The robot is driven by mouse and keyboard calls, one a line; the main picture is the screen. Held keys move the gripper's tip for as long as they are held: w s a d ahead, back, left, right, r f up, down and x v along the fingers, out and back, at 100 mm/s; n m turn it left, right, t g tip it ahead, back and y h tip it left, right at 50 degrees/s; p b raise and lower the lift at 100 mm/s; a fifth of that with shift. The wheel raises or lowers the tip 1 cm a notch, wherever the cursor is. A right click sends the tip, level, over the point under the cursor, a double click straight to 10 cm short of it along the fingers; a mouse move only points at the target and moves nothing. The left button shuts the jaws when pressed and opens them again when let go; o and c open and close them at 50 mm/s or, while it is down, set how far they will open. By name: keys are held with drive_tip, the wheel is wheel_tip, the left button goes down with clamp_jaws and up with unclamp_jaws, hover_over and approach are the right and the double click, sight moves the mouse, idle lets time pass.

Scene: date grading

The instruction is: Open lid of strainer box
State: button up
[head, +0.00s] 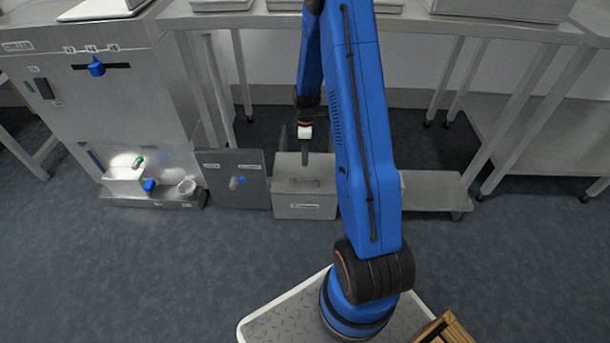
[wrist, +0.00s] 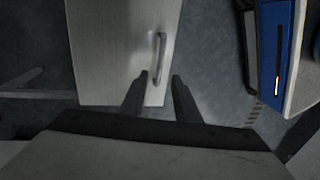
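The strainer box (head: 305,206) is a grey metal box standing on the floor under the steel table, with a label on its front. Its lid (head: 325,171) looks closed. In the wrist view a pale metal panel (wrist: 115,45), which looks like the lid, carries a thin bar handle (wrist: 159,58) near its right edge. My gripper (head: 304,168) reaches down over the box. Whether a finger touches the lid is unclear.
A dark grey panel (head: 236,190) stands left of the box, beside a steel machine (head: 110,110) with blue knobs. The steel table (head: 400,24) is above and behind.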

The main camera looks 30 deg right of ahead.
drive_tip(key=f, duration=0.3)
drive_tip(key=s+f, duration=0.1)
drive_tip(key=f, duration=0.2)
drive_tip(key=a+f, duration=0.1)
drive_tip(key=f, duration=0.2)
drive_tip(key=shift+s+f, duration=0.25)
drive_tip(key=shift+s, duration=0.05)
clamp_jaws()
